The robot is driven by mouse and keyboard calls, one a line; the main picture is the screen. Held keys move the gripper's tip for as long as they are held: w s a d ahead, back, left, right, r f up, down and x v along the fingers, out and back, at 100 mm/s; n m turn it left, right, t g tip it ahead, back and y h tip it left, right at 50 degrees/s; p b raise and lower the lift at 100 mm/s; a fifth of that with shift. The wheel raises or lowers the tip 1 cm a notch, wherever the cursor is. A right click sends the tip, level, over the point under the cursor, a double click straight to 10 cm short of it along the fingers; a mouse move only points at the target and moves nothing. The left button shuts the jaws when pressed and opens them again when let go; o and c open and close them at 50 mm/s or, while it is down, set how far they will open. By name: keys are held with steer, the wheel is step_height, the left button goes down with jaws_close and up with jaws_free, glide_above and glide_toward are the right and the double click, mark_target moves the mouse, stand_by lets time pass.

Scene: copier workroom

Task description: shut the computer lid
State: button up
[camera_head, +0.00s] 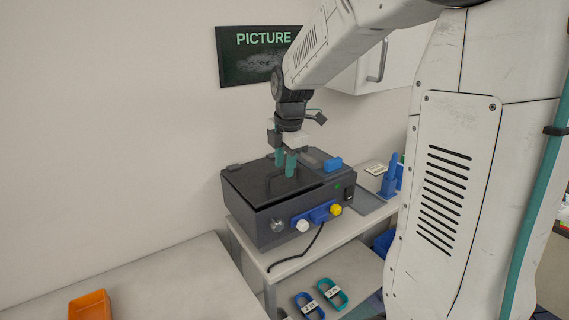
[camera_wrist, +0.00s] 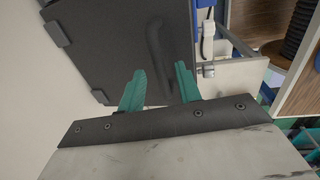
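The computer is a dark grey box (camera_head: 285,225) on a white table, with a black lid panel (camera_head: 245,188) on top. The lid also fills much of the wrist view (camera_wrist: 100,35); it lies nearly flat in the head view, and I cannot tell whether it is fully shut. A dark bent handle (camera_wrist: 155,45) stands on the lid. My gripper (camera_head: 285,164) is over the lid, pointing down. Its teal fingers are apart in the wrist view (camera_wrist: 160,88), with the handle showing between them. I cannot tell whether they touch it.
The box front has a blue slider (camera_head: 320,214), a white knob (camera_head: 302,226) and a yellow knob (camera_head: 336,209). A blue holder (camera_head: 390,180) stands to its right. A wall cabinet (camera_head: 372,65) hangs above. An orange bin (camera_head: 90,305) is on the left counter (camera_head: 170,280), otherwise mostly clear.

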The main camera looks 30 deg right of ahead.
steer(key=shift+f, duration=0.15)
jaws_close()
steer(key=shift+s+f, duration=0.2)
steer(key=shift+f, duration=0.35)
jaws_free()
steer(key=shift+r, duration=0.1)
step_height(320, 180, up, 8)
steer(key=s, duration=0.1)
steer(key=shift+f, duration=0.2)
